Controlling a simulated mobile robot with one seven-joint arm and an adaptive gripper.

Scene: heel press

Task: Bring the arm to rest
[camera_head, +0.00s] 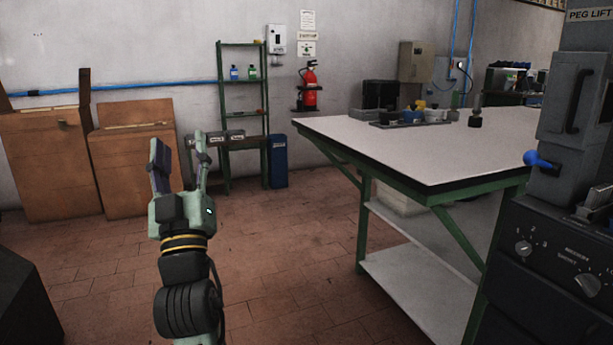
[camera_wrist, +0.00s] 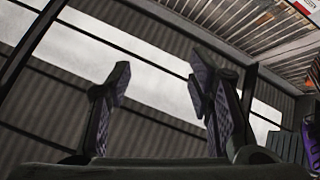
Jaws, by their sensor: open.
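My gripper (camera_head: 178,150) stands upright in the left part of the head view, its fingers pointing up and spread apart with nothing between them. It is over open floor, clear of the table and the machine. In the wrist view my gripper (camera_wrist: 163,85) shows its two fingers with purple pads, apart and empty, against a ceiling with bright skylights.
A white-topped table (camera_head: 420,160) with a green frame stands at the right, with small items at its back. A grey machine (camera_head: 560,250) with knobs fills the right edge. Wooden cabinets (camera_head: 135,165) and a green shelf (camera_head: 242,90) stand behind. The tiled floor (camera_head: 290,250) between is clear.

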